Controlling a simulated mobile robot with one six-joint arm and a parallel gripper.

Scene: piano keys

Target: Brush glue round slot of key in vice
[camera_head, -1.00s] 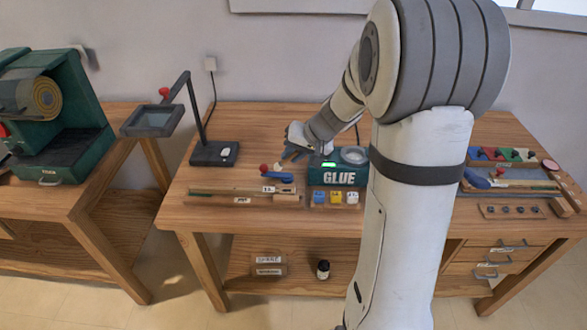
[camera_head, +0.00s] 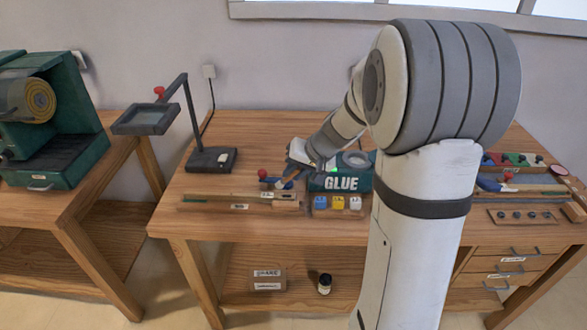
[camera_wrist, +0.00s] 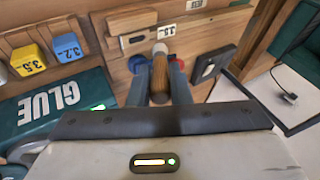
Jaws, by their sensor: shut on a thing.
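My gripper (camera_head: 290,177) is shut on a brush (camera_wrist: 159,78) with a wooden handle; its pale end points away from the wrist camera. The brush shows as an orange-brown bit in the head view (camera_head: 288,184). My gripper is just left of the green GLUE box (camera_head: 340,184), above the blue vice (camera_head: 269,182) with the red knob. In the wrist view, the pale wooden key (camera_wrist: 140,40), with a dark slot and a number tag, lies beyond the brush tip. Whether the tip touches the key cannot be told. My fingers partly hide the vice.
Blue, yellow and white numbered blocks (camera_head: 338,203) stand before the glue box. A magnifier stand (camera_head: 211,159) is at the bench's back left. A tray with coloured pieces (camera_head: 510,160) is at the right. Bare bench top (camera_head: 262,128) lies behind the vice.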

